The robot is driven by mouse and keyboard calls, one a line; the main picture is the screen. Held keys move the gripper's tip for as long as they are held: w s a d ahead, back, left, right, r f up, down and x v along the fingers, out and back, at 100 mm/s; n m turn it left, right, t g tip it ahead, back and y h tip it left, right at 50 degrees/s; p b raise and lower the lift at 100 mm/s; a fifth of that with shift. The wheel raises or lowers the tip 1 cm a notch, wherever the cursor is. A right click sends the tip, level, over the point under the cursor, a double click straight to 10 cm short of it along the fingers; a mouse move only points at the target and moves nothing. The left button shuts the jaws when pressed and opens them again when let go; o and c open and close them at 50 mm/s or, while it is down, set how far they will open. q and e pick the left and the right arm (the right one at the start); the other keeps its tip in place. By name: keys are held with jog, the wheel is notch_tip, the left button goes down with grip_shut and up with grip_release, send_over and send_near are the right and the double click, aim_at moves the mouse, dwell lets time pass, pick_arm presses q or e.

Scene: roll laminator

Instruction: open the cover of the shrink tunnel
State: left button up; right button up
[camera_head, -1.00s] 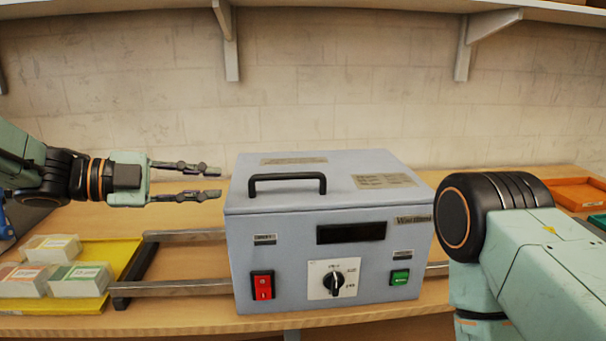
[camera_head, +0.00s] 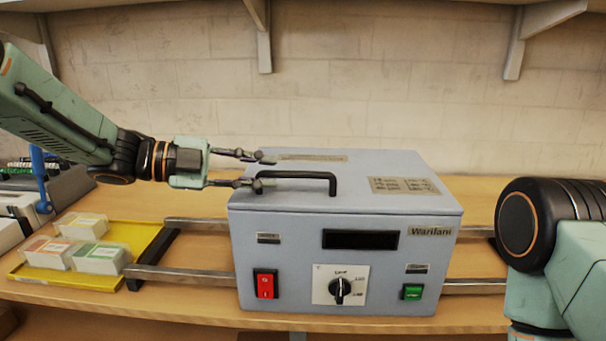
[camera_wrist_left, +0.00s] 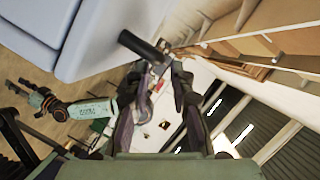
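The shrink tunnel (camera_head: 300,225) is a blue-grey box on the bench. Its flat cover (camera_head: 355,200) lies shut on top. A black bar handle (camera_head: 325,176) stands near the cover's front left; its dark bar (camera_wrist_left: 140,45) also shows in the left wrist view. My left gripper (camera_head: 263,172) reaches in from the left, fingers apart, at the handle's left end. The near fingertip overlaps that end; I cannot tell whether it touches. In the left wrist view the fingers (camera_wrist_left: 158,75) are spread, with nothing clamped between them. My right gripper is out of the head view.
Metal rails (camera_head: 185,275) run out on both sides of the box. A yellow tray (camera_head: 60,278) with several small packs stands at the left. My right arm fills the right edge. A red switch, dial and green button are on the box front. Wall shelf brackets hang above.

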aim_at(286, 174)
pick_arm(q)
jog(key=x, duration=0.6)
jog(key=shift+w+d+f, duration=0.15)
jog(key=shift+d, duration=0.1)
jog(key=shift+d, duration=0.1)
grip_shut()
dwell(0.3)
